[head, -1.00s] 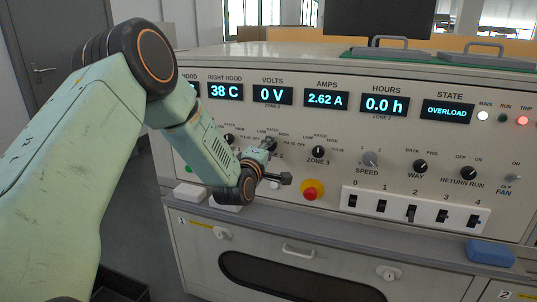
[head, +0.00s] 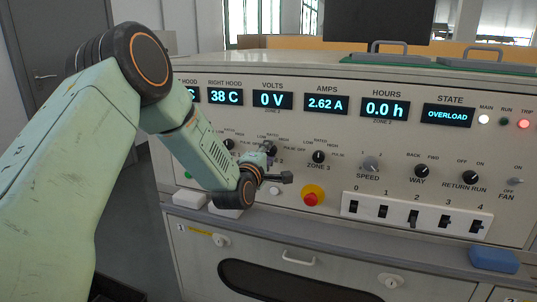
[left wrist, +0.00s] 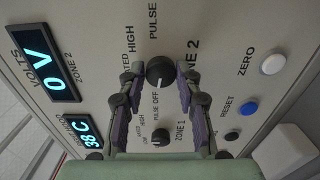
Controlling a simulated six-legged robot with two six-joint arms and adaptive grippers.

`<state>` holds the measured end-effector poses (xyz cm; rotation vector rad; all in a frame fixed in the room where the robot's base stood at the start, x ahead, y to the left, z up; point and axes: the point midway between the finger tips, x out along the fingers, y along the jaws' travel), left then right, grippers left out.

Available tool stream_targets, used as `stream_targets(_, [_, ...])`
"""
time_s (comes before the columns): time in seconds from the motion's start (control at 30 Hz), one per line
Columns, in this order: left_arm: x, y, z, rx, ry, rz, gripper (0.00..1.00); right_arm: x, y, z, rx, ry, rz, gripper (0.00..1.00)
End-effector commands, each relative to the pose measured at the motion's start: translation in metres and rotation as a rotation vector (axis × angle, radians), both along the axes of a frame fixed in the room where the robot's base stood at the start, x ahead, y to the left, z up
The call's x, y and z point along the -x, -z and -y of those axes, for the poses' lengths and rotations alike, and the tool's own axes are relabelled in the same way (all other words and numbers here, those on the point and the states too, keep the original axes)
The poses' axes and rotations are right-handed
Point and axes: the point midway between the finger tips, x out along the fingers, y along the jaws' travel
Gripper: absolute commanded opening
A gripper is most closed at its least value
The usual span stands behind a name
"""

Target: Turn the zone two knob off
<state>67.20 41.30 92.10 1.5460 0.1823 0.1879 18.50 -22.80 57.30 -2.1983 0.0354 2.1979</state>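The zone two knob (left wrist: 160,72) is a round black knob on the panel, between my left gripper's fingertips in the left wrist view. Its white mark appears to point down in that view, toward the OFF label. My left gripper (left wrist: 159,76) is open, with one finger on each side of the knob and narrow gaps showing; light contact cannot be ruled out. In the head view the left gripper (head: 269,152) is at the zone two knob, which it partly covers. The zone two volts display (head: 272,100) reads 0 V. My right gripper is not in view.
The zone one knob (left wrist: 160,137) is close by, between the fingers' bases in the wrist view. The zone three knob (head: 318,156) and a red emergency button (head: 312,195) are to the right. A blue block (head: 493,259) lies on the ledge. The state display (head: 447,116) reads OVERLOAD.

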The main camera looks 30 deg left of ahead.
Motion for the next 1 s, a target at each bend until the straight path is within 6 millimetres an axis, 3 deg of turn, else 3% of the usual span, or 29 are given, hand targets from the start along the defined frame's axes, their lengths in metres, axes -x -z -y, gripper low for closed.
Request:
stream_targets(0.2, [0.000,0.000,0.000,-0.001,0.000,-0.001,0.54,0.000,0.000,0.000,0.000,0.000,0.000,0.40])
stream_targets(0.57, [0.003,0.001,0.001,-0.001,0.000,-0.002,0.54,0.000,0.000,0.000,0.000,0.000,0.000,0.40])
stream_targets(0.77, [0.026,0.000,0.006,0.002,0.000,-0.001,0.54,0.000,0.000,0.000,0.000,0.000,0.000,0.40])
stream_targets(1.0, [0.066,0.000,0.015,0.004,-0.002,-0.001,0.54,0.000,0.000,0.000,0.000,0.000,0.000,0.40])
